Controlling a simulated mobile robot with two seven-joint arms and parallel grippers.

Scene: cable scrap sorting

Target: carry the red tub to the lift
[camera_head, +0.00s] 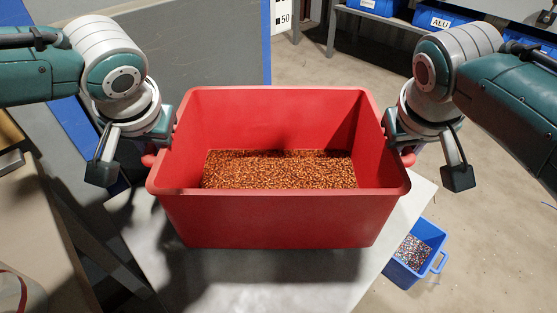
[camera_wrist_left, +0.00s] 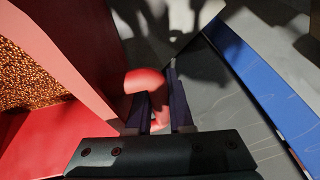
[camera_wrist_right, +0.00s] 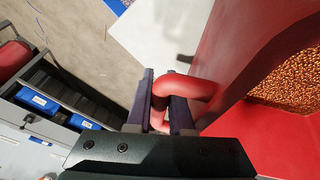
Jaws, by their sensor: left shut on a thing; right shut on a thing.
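The red tub (camera_head: 280,218) is in the middle of the head view, upright, with copper-coloured granules (camera_head: 280,170) covering its floor. My left gripper (camera_head: 152,158) is at the tub's left side, shut on a red handle (camera_wrist_left: 144,82) that shows between its fingers in the left wrist view. My right gripper (camera_head: 404,158) is at the tub's right side, shut on the other red handle (camera_wrist_right: 183,88), seen in the right wrist view. The tub's underside is hidden, so I cannot tell whether it touches the pale surface (camera_head: 270,285) below.
A blue bin (camera_head: 405,270) with mixed granules stands on the floor at the lower right. A grey panel with a blue edge (camera_head: 266,45) stands behind the tub. A bench (camera_head: 30,215) is at the left. Blue bins, one labelled ALU (camera_head: 440,20), sit on a rack at the back right.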

